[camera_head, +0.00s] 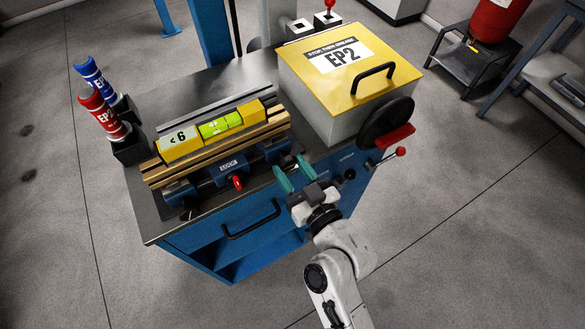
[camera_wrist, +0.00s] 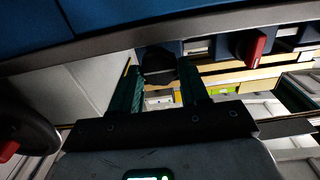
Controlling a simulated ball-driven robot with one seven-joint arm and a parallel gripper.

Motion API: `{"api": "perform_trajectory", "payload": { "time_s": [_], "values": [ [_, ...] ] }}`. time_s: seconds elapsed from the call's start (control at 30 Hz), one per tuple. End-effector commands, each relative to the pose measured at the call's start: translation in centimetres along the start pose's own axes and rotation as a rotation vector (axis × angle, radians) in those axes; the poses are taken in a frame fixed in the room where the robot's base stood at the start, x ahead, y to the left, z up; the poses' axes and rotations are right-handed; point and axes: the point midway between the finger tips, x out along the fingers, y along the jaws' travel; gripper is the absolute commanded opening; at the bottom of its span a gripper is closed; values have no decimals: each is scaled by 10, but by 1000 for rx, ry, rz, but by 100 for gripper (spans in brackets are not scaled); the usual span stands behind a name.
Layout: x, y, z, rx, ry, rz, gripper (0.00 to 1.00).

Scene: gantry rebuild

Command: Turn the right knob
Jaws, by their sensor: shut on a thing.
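The right knob, a dark round piece, shows in the wrist view (camera_wrist: 158,65) between the two green fingers of my gripper (camera_wrist: 158,61). The fingers are shut on it. In the head view my gripper (camera_head: 295,172) is at the front right of the blue vise-like fixture (camera_head: 228,168), and its fingers mostly hide the knob. A red lever (camera_head: 237,182) sits on the middle of the fixture front and also shows in the wrist view (camera_wrist: 257,47). A dark knob (camera_head: 189,212) is at the fixture's left end.
A box with a yellow lid (camera_head: 310,72) stands right of the fixture, with a dark handwheel (camera_head: 385,122) on its side close to my arm. A level (camera_head: 213,127) lies on the fixture. Red (camera_head: 101,112) and blue (camera_head: 97,77) bottles stand at left. Floor in front is clear.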

Motion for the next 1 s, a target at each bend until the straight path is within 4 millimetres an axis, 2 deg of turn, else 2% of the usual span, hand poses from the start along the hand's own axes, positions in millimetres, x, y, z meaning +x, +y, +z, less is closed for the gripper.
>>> {"api": "perform_trajectory", "payload": {
  "time_s": [0.03,0.13,0.47,1.0],
  "values": [
    [0,0,0,0,0,0,24],
    [0,0,0,0,0,0,14],
    [0,0,0,62,0,0,14],
    [0,2,0,416,0,0,14]
  ]
}}
